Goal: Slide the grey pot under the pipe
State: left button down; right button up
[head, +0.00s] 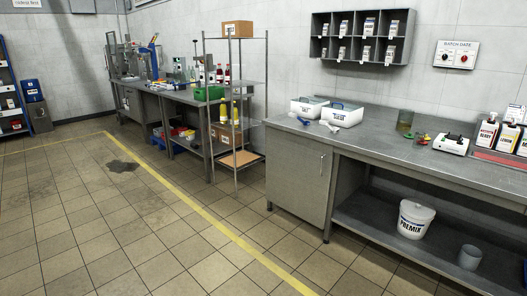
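A small grey cylindrical vessel (470,257) stands upright on the lower shelf of the near right bench, by a white bucket. I cannot tell whether it is the grey pot of the task. At the far left, mixer equipment (135,62) with upright metal parts and a blue handle-like piece stands on the far bench. It is too small to make out a pipe or a pot there. Neither of my grippers is in view.
The near bench (310,173) carries white boxes (340,116), a scale (451,144) and bottles. A white bucket (415,218) sits below. A wire rack (236,170) stands between the benches. The tiled floor left of the yellow line (200,211) is clear except a dark stain (121,166).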

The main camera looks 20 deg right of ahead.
aim_at(469, 258)
jog(key=z, duration=0.75)
jog(key=i, duration=1.6)
jog(key=z, duration=1.35)
